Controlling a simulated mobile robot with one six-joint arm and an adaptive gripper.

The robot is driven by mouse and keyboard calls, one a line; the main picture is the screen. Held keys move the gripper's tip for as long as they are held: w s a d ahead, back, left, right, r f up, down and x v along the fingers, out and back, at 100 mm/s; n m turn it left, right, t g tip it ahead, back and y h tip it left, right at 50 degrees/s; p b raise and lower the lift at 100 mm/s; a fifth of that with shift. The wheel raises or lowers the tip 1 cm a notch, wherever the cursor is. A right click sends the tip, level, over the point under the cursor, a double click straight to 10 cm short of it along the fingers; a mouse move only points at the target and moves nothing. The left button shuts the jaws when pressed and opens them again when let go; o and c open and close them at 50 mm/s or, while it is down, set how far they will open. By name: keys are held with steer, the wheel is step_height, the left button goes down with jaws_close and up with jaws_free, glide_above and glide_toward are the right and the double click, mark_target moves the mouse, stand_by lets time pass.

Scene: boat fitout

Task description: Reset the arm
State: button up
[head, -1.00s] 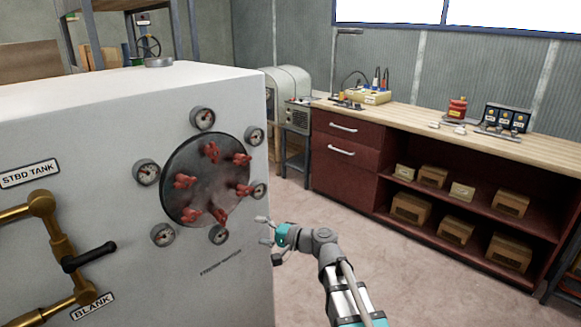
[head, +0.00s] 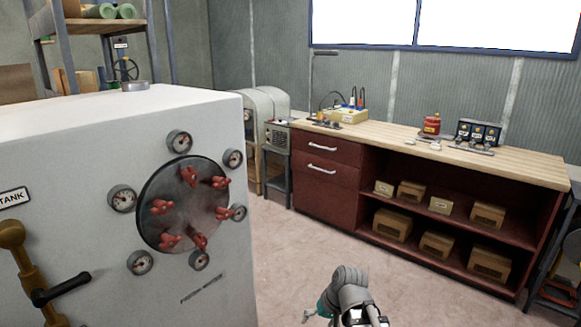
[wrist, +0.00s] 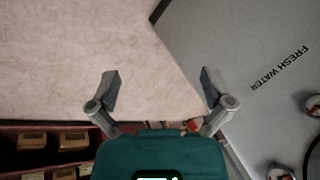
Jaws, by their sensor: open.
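My gripper (wrist: 158,92) is open and empty in the wrist view, its two grey fingers spread apart with bare floor and the cabinet's edge beyond them. In the head view my gripper (head: 308,315) shows only in part at the bottom edge, beside my folded arm. The white cabinet (head: 228,285) stands to its left, apart from it. The cabinet carries a round dark hatch (head: 185,203) with several red wing knobs and several gauges around it. The wrist view shows the cabinet's "FRESH WATER" side (wrist: 225,60) at the right.
A workbench (head: 470,158) with dark red drawers and shelves of small boxes stands along the back wall. A brass pipe with a black lever (head: 62,290) sticks out at the cabinet's left. Open floor (head: 300,240) lies between cabinet and bench.

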steer(key=s+d+g+h, duration=0.1)
steer(key=s+d+h, duration=0.3)
steer(key=d, duration=0.6)
step_height(320, 180, up, 17)
steer(key=p, duration=1.8)
steer(key=shift+s+a, duration=0.15)
steer(key=shift+a, duration=0.05)
steer(key=shift+f, duration=0.1)
